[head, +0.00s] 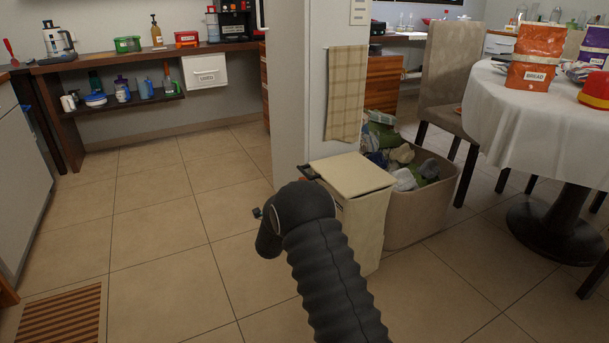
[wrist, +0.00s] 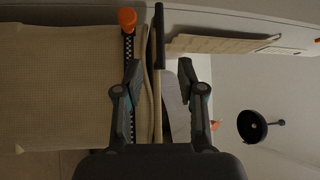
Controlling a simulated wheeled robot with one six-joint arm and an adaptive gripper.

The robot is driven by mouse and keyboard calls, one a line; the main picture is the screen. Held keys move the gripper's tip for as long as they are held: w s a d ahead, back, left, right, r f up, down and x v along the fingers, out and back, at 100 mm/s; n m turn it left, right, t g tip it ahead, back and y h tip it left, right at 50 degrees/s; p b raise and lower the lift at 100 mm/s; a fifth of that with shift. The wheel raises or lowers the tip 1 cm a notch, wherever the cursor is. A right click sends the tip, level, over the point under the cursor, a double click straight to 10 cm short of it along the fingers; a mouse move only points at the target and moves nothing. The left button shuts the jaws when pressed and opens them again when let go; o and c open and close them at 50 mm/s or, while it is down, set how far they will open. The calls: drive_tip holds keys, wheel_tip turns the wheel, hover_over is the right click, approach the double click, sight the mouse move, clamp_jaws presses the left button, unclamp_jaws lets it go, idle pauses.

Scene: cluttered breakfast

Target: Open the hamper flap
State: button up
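The beige hamper (head: 362,225) stands against the end of the white partition. Its pale flap (head: 350,173) lies across the top and looks closed or nearly so. In the wrist view, which is turned sideways, the woven hamper front (wrist: 55,85) fills the left side. The flap's thin edge (wrist: 151,85) shows nearly edge-on between the two fingers. My gripper (wrist: 160,68) is open, with a finger on each side of that edge and visible gaps. I cannot tell whether either finger touches it. In the head view my dark arm hides the gripper's fingers and part of the hamper front.
A basket of clothes (head: 425,205) stands right of the hamper. A checked towel (head: 346,95) hangs on the partition above. A round table (head: 510,105) and a chair (head: 447,75) are at the right.

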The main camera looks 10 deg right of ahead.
sight(305, 173)
drive_tip(key=x, duration=1.1)
drive_tip(key=shift+w, duration=0.1)
clamp_jaws()
